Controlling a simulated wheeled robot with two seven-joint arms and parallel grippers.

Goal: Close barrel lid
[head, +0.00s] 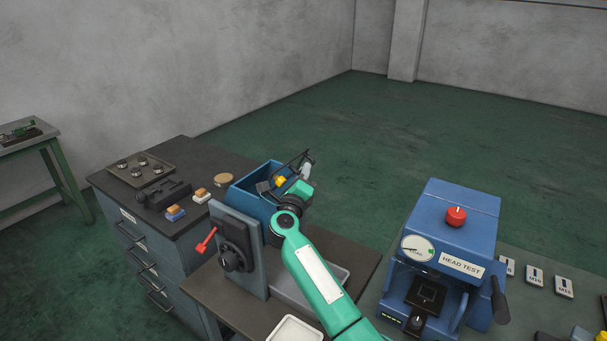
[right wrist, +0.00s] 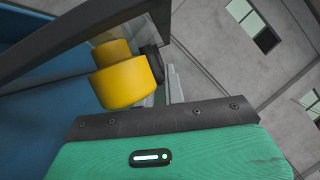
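The barrel looks to be the blue box-like tub (head: 250,186) of a machine on the brown bench. Its dark-framed lid (head: 294,163) stands raised and tilted at the tub's right side. A yellow knob (head: 280,181) is on the lid. My right gripper (head: 307,171) is at the lid, close to the knob. In the right wrist view the yellow knob (right wrist: 125,82) and the dark lid frame (right wrist: 75,42) are just in front of the gripper. The knob and lid partly hide the fingers, so their opening and any contact are unclear. My left gripper is not in view.
The machine's front has a handwheel (head: 236,256) and a red lever (head: 206,241). A dark-topped cabinet (head: 190,150) stands to the left with small tools. A blue head-test machine (head: 455,220) stands to the right. The green floor behind is clear.

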